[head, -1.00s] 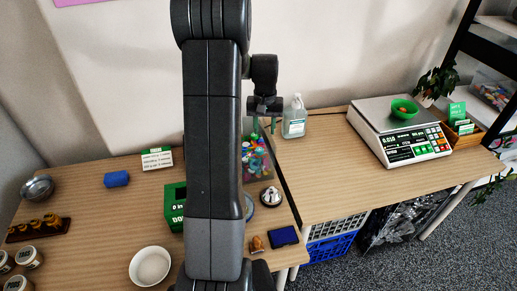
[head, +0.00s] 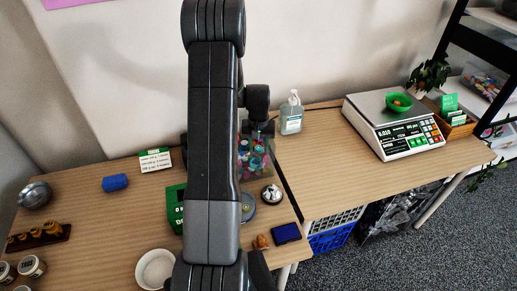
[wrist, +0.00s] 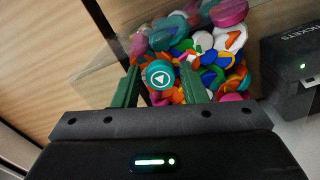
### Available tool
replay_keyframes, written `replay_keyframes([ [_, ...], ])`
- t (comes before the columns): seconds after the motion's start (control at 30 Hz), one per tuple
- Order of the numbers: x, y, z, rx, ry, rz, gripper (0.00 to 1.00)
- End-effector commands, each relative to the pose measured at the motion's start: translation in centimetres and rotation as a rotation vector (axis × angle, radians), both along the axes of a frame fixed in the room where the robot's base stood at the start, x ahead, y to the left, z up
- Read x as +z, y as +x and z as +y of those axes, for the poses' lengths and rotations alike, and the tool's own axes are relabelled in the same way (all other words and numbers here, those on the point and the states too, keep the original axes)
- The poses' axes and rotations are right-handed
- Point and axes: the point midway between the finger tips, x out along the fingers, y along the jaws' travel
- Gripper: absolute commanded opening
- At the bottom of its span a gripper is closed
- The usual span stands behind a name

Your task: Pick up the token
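A round teal token (wrist: 159,75) with a white ring and triangle lies face up on a heap of colourful pieces in a clear bin (head: 268,172). In the wrist view it sits between the two green fingers of my gripper (wrist: 160,88), with a small gap visible on each side. My gripper is open and points down over the bin. In the head view, my arm hides part of the bin, and the token cannot be made out there.
A dark tickets box (wrist: 291,75) stands right of the bin in the wrist view. In the head view, a silver bell (head: 271,195), a pump bottle (head: 291,118) and a blue pad (head: 287,233) are nearby. A scale (head: 396,128) stands on the right table.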

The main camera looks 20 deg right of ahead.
Motion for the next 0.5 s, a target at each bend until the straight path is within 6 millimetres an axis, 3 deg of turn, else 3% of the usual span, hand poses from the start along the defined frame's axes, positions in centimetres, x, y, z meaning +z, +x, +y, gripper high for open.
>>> replay_keyframes([
  [0.07,0.01,0.01,0.01,0.0,0.0,0.0,0.39],
  [0.23,0.03,0.01,0.01,0.0,0.0,0.0,0.07],
  [0.5,0.05,0.02,0.0,0.0,0.0,0.0,0.05],
])
